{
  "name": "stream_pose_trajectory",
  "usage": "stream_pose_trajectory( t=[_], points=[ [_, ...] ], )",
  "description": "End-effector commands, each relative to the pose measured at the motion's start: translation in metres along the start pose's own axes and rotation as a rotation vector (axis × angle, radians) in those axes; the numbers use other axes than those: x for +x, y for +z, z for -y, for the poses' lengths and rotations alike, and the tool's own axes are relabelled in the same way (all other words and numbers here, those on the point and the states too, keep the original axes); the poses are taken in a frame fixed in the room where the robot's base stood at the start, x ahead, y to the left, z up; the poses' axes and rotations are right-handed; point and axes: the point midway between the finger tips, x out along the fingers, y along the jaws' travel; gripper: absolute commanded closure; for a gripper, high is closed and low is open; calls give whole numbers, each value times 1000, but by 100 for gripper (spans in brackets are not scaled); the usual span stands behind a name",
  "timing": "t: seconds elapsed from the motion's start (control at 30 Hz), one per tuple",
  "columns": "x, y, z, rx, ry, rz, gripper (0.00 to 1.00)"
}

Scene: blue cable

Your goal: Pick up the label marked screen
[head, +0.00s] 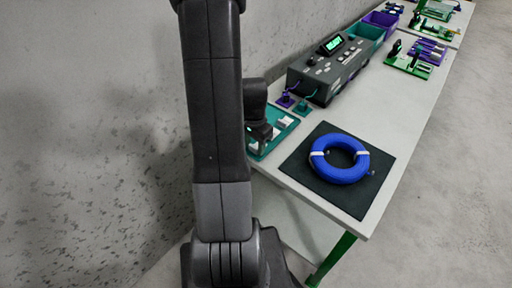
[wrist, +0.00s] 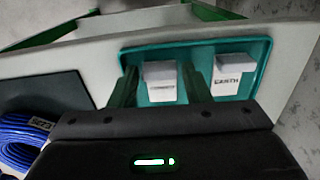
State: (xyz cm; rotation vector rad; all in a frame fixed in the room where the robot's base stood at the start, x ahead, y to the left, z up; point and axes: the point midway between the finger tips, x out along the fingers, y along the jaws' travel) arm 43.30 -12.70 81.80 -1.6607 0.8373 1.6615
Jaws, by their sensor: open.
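A teal tray (head: 258,152) lies on the bench's near left edge, holding small white labels (head: 285,122). In the wrist view the tray (wrist: 258,50) shows two white block-like labels. The right label (wrist: 234,72) reads EARTH. The left label (wrist: 160,80) has smaller dark text, too blurred to read surely; I cannot confirm it says screen. My gripper (wrist: 159,72) is open, its two dark green fingers on either side of the left label, with no clear contact. In the head view my arm partly hides the tray.
A blue cable coil (head: 322,165) with white ties lies on a dark mat (head: 352,205) right of the tray. A grey tester (head: 327,72) with a lit green display stands behind. Bare bench (head: 400,120) lies to the right; a wall (head: 100,90) is at left.

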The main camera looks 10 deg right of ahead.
Motion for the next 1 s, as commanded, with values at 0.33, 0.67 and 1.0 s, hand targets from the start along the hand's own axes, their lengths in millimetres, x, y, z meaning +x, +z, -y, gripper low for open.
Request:
stream_pose_trajectory(
  t=[0.33, 0.67, 1.0],
  points=[
    [0, 0, 0, 0, 0, 0, 86],
    [-3, 0, 0, 0, -1, -1, 89],
    [-52, -1, 1, 0, -5, -5, 89]
  ],
)
